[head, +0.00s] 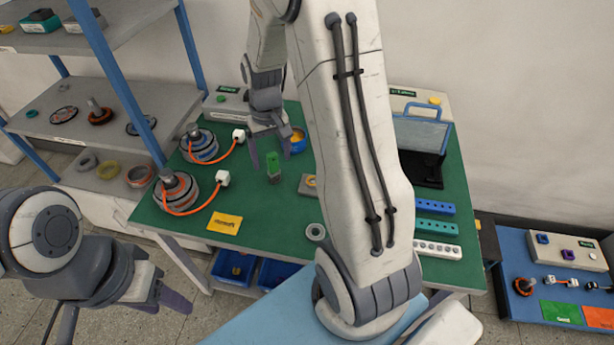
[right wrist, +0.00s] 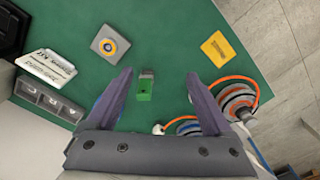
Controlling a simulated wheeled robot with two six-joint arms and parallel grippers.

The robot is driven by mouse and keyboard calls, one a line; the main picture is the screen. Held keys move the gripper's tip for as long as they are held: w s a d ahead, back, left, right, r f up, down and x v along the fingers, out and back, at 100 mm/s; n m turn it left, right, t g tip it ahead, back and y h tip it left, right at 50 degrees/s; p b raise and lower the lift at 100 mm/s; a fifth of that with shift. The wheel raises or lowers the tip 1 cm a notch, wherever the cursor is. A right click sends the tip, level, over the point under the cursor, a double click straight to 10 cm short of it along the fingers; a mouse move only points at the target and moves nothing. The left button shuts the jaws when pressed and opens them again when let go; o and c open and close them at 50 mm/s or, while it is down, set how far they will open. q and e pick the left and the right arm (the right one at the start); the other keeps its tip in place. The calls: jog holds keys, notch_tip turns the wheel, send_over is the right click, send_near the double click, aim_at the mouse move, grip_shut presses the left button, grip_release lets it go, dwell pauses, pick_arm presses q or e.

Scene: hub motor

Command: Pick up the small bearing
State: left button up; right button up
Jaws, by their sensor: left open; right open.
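A small silver ring that looks like the small bearing (head: 315,232) lies flat on the green table top (head: 268,205) near its front edge, beside my right arm. I cannot make it out in the right wrist view. My right gripper (head: 270,152) is open and empty, pointing down over the back part of the table, well behind the ring. Its spread fingers also show in the right wrist view (right wrist: 158,80). My left gripper (head: 120,308) is open and empty, off the table's left front side.
A small green-and-grey part (head: 273,164) stands below my right gripper. A grey block with an orange ring (right wrist: 110,46) and a yellow card (head: 225,223) lie on the table. Two motor hubs with orange cables (head: 178,190) stand left. Shelves (head: 75,90) hold larger rings.

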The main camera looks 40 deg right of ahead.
jog(key=d+f+m, duration=0.1)
jog(key=d+f, duration=0.2)
jog(key=d, duration=0.1)
jog(key=d+f+m, duration=0.1)
jog(key=d+f, duration=0.3)
jog(key=d+f+m, duration=0.1)
jog(key=d+f, duration=0.2)
jog(key=d, duration=0.1)
jog(key=shift+s+f, duration=0.2)
jog(key=shift+s, duration=0.05)
jog(key=shift+f+p, duration=0.3)
jog(key=shift+f, duration=0.3)
jog(key=f+p, duration=0.1)
jog(key=f, duration=0.3)
jog(key=shift+s+d+p, duration=0.15)
jog(key=shift+s+p, duration=0.05)
jog(key=shift+p, duration=0.15)
jog(key=shift+f, duration=0.55)
grip_shut()
